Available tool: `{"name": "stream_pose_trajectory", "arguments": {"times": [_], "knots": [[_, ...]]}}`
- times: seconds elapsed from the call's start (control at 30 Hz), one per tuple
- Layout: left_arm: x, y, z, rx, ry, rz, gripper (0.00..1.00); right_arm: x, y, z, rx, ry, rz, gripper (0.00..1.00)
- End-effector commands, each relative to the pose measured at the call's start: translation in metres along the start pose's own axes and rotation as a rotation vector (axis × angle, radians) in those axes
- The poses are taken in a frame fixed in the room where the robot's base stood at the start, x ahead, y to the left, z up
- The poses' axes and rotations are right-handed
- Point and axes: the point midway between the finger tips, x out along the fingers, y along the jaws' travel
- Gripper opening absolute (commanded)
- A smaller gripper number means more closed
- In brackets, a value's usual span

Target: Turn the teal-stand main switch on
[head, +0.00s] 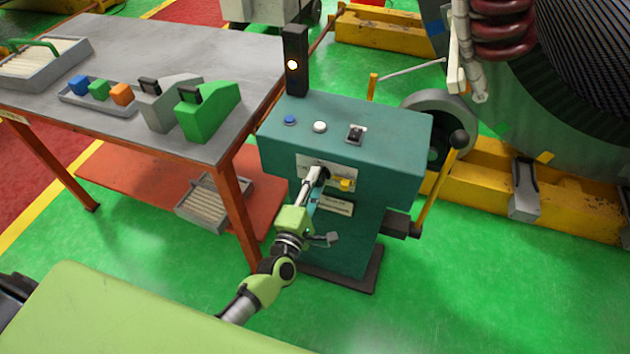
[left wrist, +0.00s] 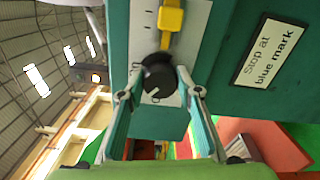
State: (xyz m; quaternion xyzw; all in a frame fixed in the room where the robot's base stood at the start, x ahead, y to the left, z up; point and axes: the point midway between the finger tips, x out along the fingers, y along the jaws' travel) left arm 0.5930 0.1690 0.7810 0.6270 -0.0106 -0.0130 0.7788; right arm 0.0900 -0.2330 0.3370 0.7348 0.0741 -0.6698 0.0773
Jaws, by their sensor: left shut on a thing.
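The teal stand (head: 405,119) stands in the middle of the head view. A black round knob (left wrist: 158,76) with a white pointer line sits on a white plate (left wrist: 200,22) on its front. My left gripper (head: 320,173) is at this front plate. In the left wrist view, the fingers of my left gripper (left wrist: 160,93) are on both sides of the knob and shut on it. A yellow piece (head: 345,184) sits beside the knob. The stand's top has a blue button (head: 290,119), a white button (head: 320,127) and a small black switch (head: 355,133).
A black post (head: 296,60) on the stand carries a lit lamp. A label (left wrist: 270,50) reads "Stop at blue mark". A handwheel with a crank (head: 459,139) is at the stand's right. A grey workbench (head: 222,62) with blocks is at left. Green floor (head: 490,300) is clear at front right.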

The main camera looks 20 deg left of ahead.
Motion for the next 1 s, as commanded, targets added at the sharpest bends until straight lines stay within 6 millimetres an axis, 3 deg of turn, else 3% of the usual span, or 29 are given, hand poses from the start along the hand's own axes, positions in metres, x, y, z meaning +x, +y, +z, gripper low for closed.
{"name": "stream_pose_trajectory", "arguments": {"times": [0.6,1.0], "knots": [[0.0,-0.003,0.0,0.577,-0.002,-0.004,0.1,-0.017,0.001,-0.002,0.0,0.0,0.0,0.0],[-0.001,-0.004,-0.001,0.829,-0.003,-0.003,0.1,-0.023,0.002,-0.002,-0.001,0.0,0.002,0.0]]}}
